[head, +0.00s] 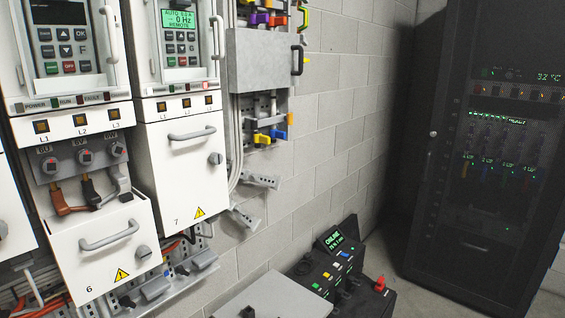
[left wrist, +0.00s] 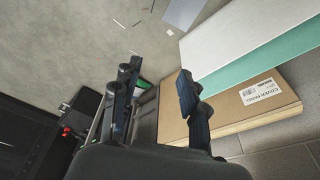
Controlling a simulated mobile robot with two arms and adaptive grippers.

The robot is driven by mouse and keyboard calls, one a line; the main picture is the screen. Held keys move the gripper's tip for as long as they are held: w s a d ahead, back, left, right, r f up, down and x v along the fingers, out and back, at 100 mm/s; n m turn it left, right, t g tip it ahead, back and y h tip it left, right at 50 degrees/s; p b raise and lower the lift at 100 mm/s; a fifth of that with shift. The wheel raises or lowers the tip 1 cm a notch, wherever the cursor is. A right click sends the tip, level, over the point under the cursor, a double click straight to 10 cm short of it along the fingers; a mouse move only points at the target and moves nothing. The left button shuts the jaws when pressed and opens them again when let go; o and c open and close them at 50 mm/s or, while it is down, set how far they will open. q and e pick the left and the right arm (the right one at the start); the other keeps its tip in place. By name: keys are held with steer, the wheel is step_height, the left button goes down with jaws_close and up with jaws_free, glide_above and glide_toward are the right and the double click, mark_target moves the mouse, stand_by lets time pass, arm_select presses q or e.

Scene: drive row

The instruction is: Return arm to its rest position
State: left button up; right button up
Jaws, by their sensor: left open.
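My left gripper (left wrist: 157,82) shows in the left wrist view, its two dark fingers spread apart with nothing between them. Beyond the right finger lies a brown cardboard box (left wrist: 235,112) with a white label reading "COVER PANEL". The gripper appears apart from the box. Neither of my arms shows in the head view, and my right gripper is in no view.
In the head view, drive units 6 (head: 95,245) and 7 (head: 180,165) hang on the left wall. A black case (head: 340,262) with a green-lit display stands on the floor by the wall. A dark server rack (head: 490,160) stands at the right. White and teal panels (left wrist: 255,62) lie by the box.

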arm_select(q)
steer(key=s+a+f+g+b, duration=0.1)
steer(key=s+a+f, duration=0.2)
steer(key=s+f, duration=1.4)
step_height(320, 180, down, 2)
steer(key=shift+s+f, duration=0.15)
steer(key=shift+s, duration=0.05)
stand_by(1.6)
